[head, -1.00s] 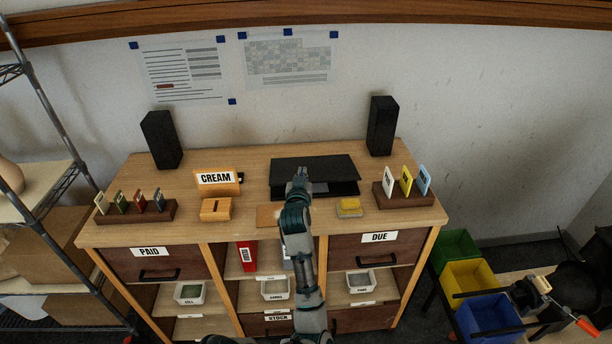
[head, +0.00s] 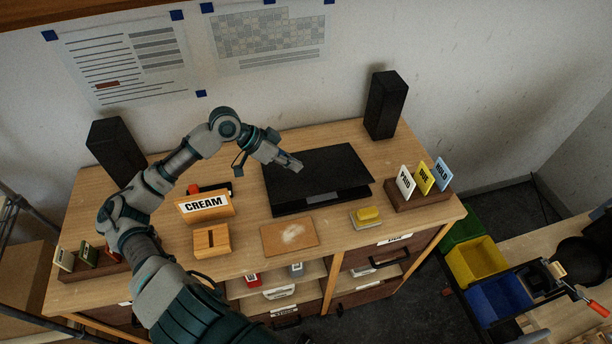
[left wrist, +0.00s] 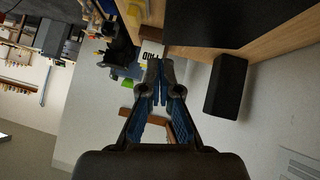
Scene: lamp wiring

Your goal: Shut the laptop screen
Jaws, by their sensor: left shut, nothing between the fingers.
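The black laptop (head: 325,172) lies on the desk in the head view. Its dark lid is folded low over the base, and a strip of the base shows along the front, so it looks not fully flat. My left gripper (head: 297,164) reaches in from the left over the lid's left part, its fingers shut and empty. I cannot tell whether it touches the lid. In the left wrist view the shut fingertips (left wrist: 160,65) show, with a dark surface, likely the laptop (left wrist: 205,22), beyond them. My right gripper is not in view.
Black speakers (head: 385,105) (head: 117,152) stand at the back. The wall is close behind.

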